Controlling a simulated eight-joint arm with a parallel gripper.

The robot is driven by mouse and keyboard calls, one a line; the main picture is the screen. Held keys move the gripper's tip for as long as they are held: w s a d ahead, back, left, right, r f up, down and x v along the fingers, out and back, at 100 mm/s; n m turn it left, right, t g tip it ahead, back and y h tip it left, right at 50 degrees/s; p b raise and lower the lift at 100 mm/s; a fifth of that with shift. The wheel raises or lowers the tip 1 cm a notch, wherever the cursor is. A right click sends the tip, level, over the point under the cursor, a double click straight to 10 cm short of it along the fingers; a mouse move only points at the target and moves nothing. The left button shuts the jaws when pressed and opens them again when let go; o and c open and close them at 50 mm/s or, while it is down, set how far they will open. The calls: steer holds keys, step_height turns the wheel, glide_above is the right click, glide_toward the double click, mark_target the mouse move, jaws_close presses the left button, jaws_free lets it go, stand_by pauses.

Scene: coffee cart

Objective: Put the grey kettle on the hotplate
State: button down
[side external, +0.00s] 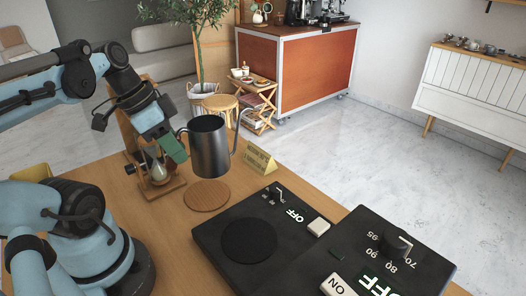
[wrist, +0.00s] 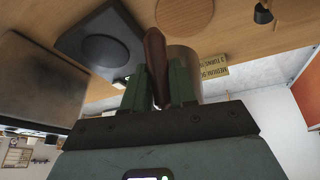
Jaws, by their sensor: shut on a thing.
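The grey kettle (side external: 208,147) hangs upright in the air above a round wooden mat (side external: 207,195), its thin spout to the right. My gripper (side external: 173,149) is at its left side, shut on the handle. In the wrist view the brown handle (wrist: 156,70) lies between the green fingers of my gripper (wrist: 157,88); the kettle body (wrist: 185,60) is partly hidden behind them. The black hotplate (side external: 212,232) with its dark round disc lies on the table, nearer the camera and right of the kettle, and it also shows in the wrist view (wrist: 75,44). Its disc is bare.
A black unit with a temperature dial (side external: 396,244) stands right of the hotplate. A yellow sign (side external: 260,159) stands behind the mat. A glass vessel on a wooden stand (side external: 158,170) is beside my gripper. The table (side external: 160,225) is clear between mat and hotplate.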

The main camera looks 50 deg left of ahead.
steer(key=d+r+m+g+h, duration=0.1)
steer(key=d+m+g+h, duration=0.1)
steer(key=d+m, duration=0.75)
steer(key=shift+n, duration=0.95)
steer(key=shift+s+x, duration=0.3)
steer(key=shift+x, duration=1.05)
steer(key=shift+s+x, duration=0.25)
steer(key=shift+x, duration=1.05)
steer(key=shift+s+x, duration=0.3)
steer(key=shift+x, duration=1.05)
steer(key=shift+f, duration=0.2)
steer(key=c, duration=0.9)
jaws_free()
steer(key=shift+f, duration=0.1)
